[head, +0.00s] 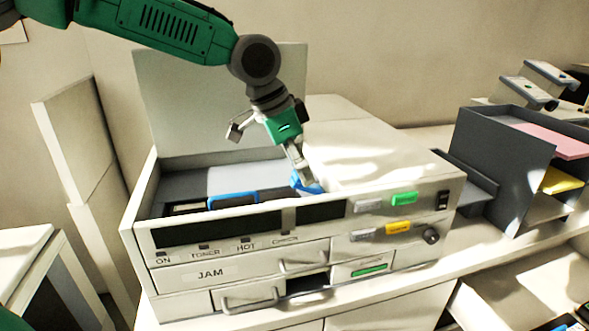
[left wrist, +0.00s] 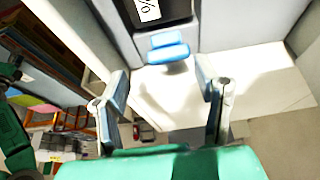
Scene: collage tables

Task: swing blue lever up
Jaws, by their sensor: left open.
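A blue lever (head: 309,186) is at the right end of the open bay of a pale printer (head: 390,165). In the left wrist view the blue lever (left wrist: 168,50) lies beyond the fingertips, centred between them, beside a dark part with a "%" label. My left gripper (head: 299,172) reaches down over the bay, its tips close to the lever and partly covering it. In the wrist view the left gripper (left wrist: 163,88) has its fingers apart with nothing between them. I cannot tell whether a finger touches the lever. My right gripper is not in view.
The printer's lid (head: 220,100) stands raised behind the bay. A second blue-edged part (head: 233,200) sits further left in the bay. The front wall with the dark windows borders the bay. A dark paper tray rack (head: 505,150) stands to the right.

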